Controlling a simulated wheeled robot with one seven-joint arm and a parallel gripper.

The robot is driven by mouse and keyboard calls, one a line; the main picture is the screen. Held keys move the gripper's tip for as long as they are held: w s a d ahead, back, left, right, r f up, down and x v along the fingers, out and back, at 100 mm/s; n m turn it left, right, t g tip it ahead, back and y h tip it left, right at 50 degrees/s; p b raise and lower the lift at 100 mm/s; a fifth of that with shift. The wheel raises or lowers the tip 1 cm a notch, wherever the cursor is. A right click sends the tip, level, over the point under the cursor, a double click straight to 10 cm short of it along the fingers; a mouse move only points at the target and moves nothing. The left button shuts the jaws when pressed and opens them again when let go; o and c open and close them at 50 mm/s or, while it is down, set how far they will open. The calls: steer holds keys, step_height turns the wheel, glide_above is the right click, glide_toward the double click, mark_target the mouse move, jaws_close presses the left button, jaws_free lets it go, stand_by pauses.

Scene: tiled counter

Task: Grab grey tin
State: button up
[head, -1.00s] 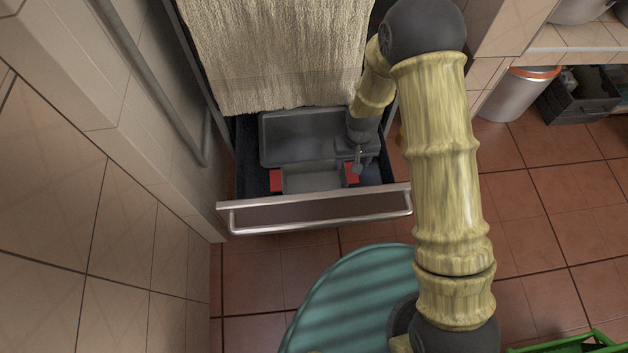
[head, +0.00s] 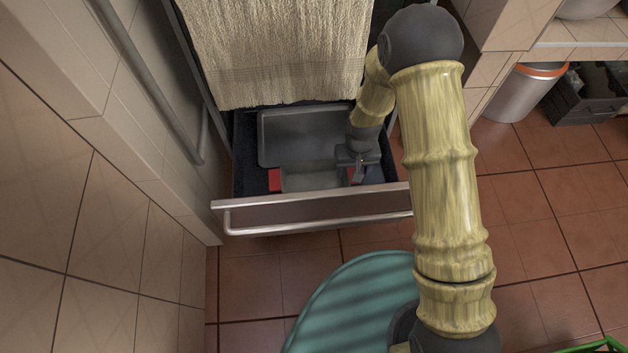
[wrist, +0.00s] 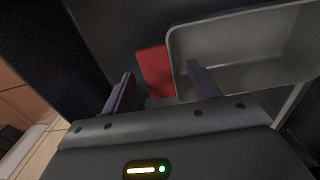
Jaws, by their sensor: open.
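A small grey tin (head: 310,181) with a raised rim sits at the front of the open drawer. A larger grey tin (head: 300,135) lies behind it. My gripper (head: 358,173) is open at the small tin's right end. In the wrist view, the small tin (wrist: 250,60) fills the upper right. One finger of my gripper (wrist: 163,90) reaches over the inside of that tin and the other is outside it, with the rim between them. Contact cannot be told. The tin's near part is hidden by my gripper.
A red item (head: 274,180) shows beside the small tin's left end, and red (wrist: 155,72) also shows by its rim in the wrist view. The drawer front (head: 310,210) has a metal handle. A beige towel (head: 275,50) hangs above. Walls close in at left.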

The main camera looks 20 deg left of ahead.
jaws_close()
stand_by(0.3)
step_height(320, 180, up, 10)
steer(key=p, duration=0.6)
stand_by(0.4)
